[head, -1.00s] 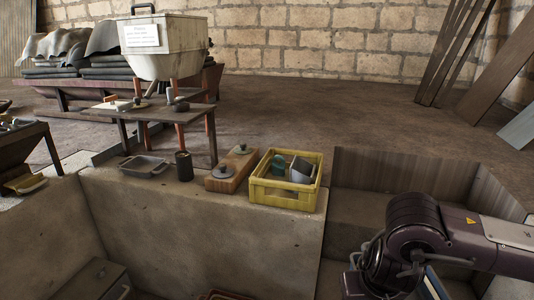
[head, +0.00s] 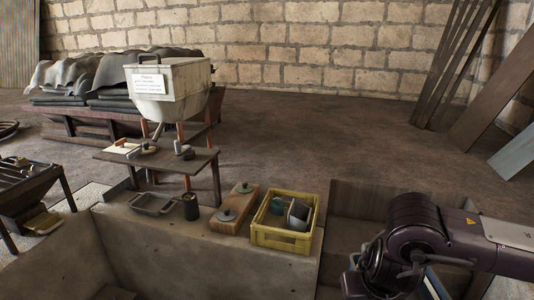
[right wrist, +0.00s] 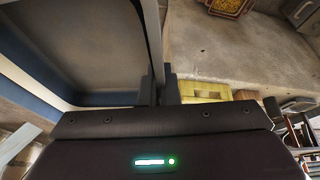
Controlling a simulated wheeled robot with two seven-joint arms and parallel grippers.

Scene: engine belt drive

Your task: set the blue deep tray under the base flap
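The blue deep tray (right wrist: 32,88) fills the upper left of the right wrist view, with a blue side and a grey inside. My right gripper (right wrist: 159,88) is shut on its rim. In the head view only a small strip of the tray (head: 436,283) shows beside my right arm at the lower right; the rest is hidden or out of frame. A white hopper (head: 172,92) with a label stands on legs at the back left, above a low wooden table (head: 165,162). I cannot make out the base flap clearly under the hopper. My left gripper is not in view.
A yellow crate (head: 283,240) with items, a wooden block (head: 234,212), a dark cup (head: 190,207) and a grey tray (head: 153,204) stand on the concrete ledge in front of the hopper. A dark rack (head: 22,187) is at far left. The floor behind is open.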

